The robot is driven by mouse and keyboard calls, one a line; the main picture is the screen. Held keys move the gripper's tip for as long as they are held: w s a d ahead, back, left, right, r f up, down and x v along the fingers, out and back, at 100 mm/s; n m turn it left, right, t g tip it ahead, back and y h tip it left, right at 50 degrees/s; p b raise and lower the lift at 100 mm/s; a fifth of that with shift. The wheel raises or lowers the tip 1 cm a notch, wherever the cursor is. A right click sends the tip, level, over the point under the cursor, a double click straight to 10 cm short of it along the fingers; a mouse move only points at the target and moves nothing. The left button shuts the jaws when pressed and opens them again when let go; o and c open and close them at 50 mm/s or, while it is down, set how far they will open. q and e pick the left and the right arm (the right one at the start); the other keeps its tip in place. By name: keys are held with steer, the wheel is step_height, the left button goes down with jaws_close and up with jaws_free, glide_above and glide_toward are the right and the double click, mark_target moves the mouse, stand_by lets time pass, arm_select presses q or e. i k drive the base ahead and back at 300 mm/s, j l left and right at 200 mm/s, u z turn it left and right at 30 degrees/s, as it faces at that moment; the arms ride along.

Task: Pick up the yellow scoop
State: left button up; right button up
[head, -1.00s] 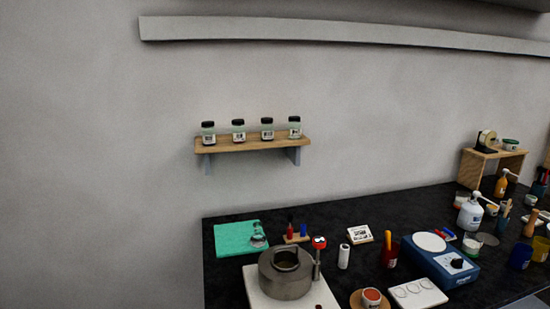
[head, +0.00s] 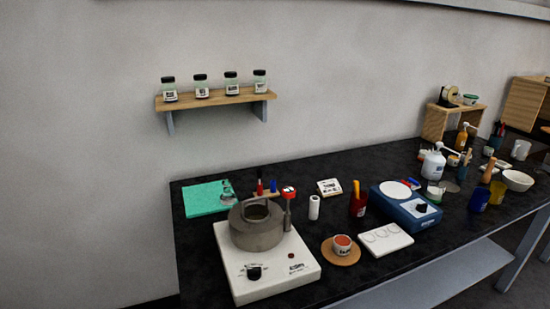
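A yellow-orange upright piece (head: 355,188) sticks up out of a dark red cup (head: 358,206) near the middle of the dark bench. It may be the yellow scoop, but it is too small to tell its shape. A yellow cup-like thing (head: 496,193) stands farther right, beside a dark blue cup (head: 479,200). Neither of my grippers is in the head view.
A white hotplate (head: 270,270) with a grey metal pot (head: 256,226) stands at the bench's front left. A blue device (head: 405,208) with a round white plate is right of the red cup. A white well plate (head: 386,239) lies in front. Bare bench (head: 410,272) shows at the front.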

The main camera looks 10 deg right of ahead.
mark_target(355, 183)
steer(key=l+u, duration=0.1)
steer(key=l, duration=0.3)
steer(key=k+l, duration=0.15)
steer(key=l, duration=0.25)
steer(key=l+u, duration=0.15)
steer(key=l, duration=0.25)
steer(key=k+l, duration=0.15)
steer(key=l, duration=0.25)
steer(key=k+l+u, duration=0.15)
steer(key=l, duration=0.25)
steer(key=l+u, duration=0.1)
steer(key=l, duration=0.25)
